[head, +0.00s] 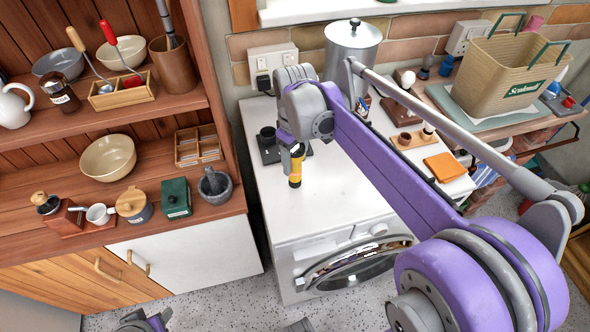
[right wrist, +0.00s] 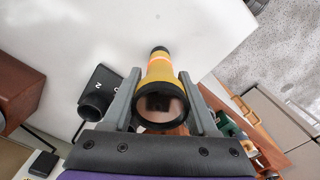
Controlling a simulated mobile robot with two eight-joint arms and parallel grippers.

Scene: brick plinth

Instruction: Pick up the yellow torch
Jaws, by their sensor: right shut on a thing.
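The yellow torch (head: 295,172) is upright over the white top of the washing machine (head: 325,200). My right gripper (head: 296,155) comes down from above and is shut on it. In the right wrist view the torch (right wrist: 158,72) sits between the two grey fingers of the gripper (right wrist: 165,95), its dark lens towards the camera and its black tail towards the white top. I cannot tell whether the tail touches the top. A small grey and purple part of my left arm (head: 142,322) shows at the bottom edge; its jaws cannot be made out.
A black device (head: 268,147) stands behind the torch, near the wall. A metal canister (head: 351,55) and a wooden tray (head: 410,138) are further back and right. A wooden shelf unit (head: 225,150) with bowls and jars stands left. The front of the white top is clear.

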